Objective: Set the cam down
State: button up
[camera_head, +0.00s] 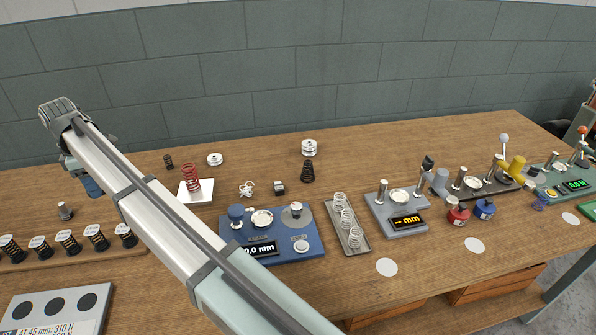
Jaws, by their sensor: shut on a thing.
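My gripper (78,168) is at the far left, at the end of my arm, and points down over the back left of the wooden bench. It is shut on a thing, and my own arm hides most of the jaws. A small blue piece (92,187) shows just below the gripper, and I take it for the cam. Its full shape is hidden, and I cannot tell whether it touches the bench.
A red spring (191,178) stands on a white plate to the right. A blue gauge base (312,244) stands mid-bench, partly behind my arm. Several black springs (68,241) line the left front. A spring tray (358,246) and a grey gauge base (386,222) lie farther right.

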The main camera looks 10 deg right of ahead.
notch_tip(320, 180, up, 4)
jog(key=shift+w+d+r, duration=0.15)
jog(key=shift+r, duration=0.1)
jog(key=w+d, duration=0.4)
jog(key=d, duration=0.4)
jog(key=w+d, duration=0.3)
jog(key=d, duration=0.5)
jog(key=m, duration=0.2)
send_over(339, 174)
notch_tip(339, 174, down, 4)
jog(key=f, duration=0.1)
jog(key=shift+f, duration=5.2)
jog(key=shift+f, duration=0.1)
